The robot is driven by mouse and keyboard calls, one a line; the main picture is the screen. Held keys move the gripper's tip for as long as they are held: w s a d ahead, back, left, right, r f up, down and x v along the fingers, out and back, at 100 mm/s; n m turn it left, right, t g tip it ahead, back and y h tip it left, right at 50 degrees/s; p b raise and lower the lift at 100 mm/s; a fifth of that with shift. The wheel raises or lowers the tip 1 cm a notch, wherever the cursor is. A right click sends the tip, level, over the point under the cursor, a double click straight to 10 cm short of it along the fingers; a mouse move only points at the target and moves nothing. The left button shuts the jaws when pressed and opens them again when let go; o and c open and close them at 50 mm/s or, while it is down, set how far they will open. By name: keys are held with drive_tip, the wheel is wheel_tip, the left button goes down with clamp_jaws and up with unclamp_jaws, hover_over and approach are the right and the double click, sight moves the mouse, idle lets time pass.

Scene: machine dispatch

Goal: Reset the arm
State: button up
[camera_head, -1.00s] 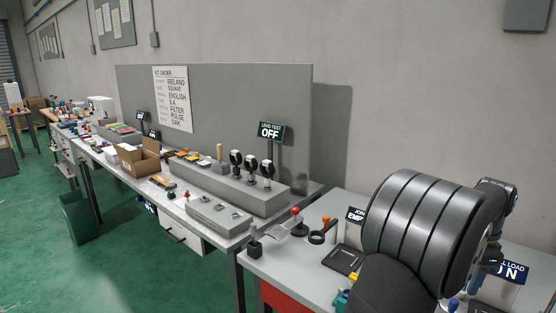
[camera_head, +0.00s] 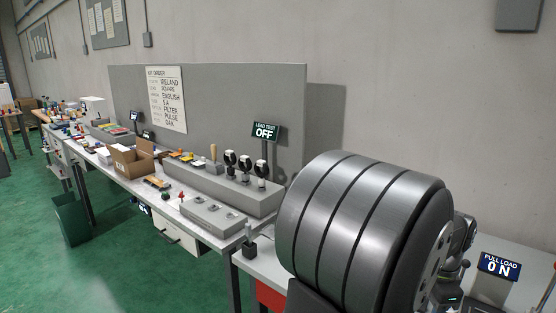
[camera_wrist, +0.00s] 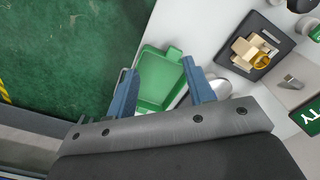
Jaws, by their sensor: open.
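My gripper (camera_wrist: 165,92) shows in the wrist view with its two blue fingers spread apart and nothing between them. It hangs above a green tray (camera_wrist: 158,78) at the edge of a light table, and I cannot tell how high. In the head view my large grey arm link (camera_head: 365,230) fills the lower right and hides part of the near table. My gripper itself does not show in the head view.
In the wrist view a dark square base (camera_wrist: 256,45) with a tan block and a brass ring lies right of the tray. A "PULL LOAD ON" sign (camera_head: 499,265) stands at right in the head view. A long bench (camera_head: 215,230) holds a cardboard box (camera_head: 130,160) and a grey rack (camera_head: 225,190).

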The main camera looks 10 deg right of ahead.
drive_tip(key=w+f, duration=0.1)
drive_tip(key=w, duration=0.1)
drive_tip(key=w+a+f, duration=0.1)
drive_tip(key=w+f, duration=0.1)
drive_tip(key=w, duration=0.1)
drive_tip(key=w+a+f, duration=0.1)
drive_tip(key=w, duration=0.1)
drive_tip(key=shift+w+a+f, duration=0.15)
drive_tip(key=shift+w+f, duration=0.05)
drive_tip(key=shift+f, duration=0.2)
drive_tip(key=shift+w+a+f, duration=0.1)
drive_tip(key=shift+w+f, duration=0.3)
drive_tip(key=shift+f, duration=0.05)
drive_tip(key=o, duration=1.1)
drive_tip(key=shift+o, duration=0.2)
drive_tip(key=w+d+r+n+t+h, duration=0.1)
drive_tip(key=w+d+r+n+t, duration=0.25)
drive_tip(key=r, duration=0.65)
drive_tip(key=w+d+r+n+t, duration=0.1)
drive_tip(key=w+d+r+n, duration=0.2)
drive_tip(key=w+r+n, duration=0.5)
wheel_tip(320, 180, down, 7)
drive_tip(key=m, duration=0.1)
drive_tip(key=shift+w+d+f, duration=0.2)
drive_tip(key=shift+w+d, duration=0.2)
drive_tip(key=shift+d, duration=0.05)
drive_tip(key=shift+r, duration=0.1)
drive_tip(key=v, duration=1)
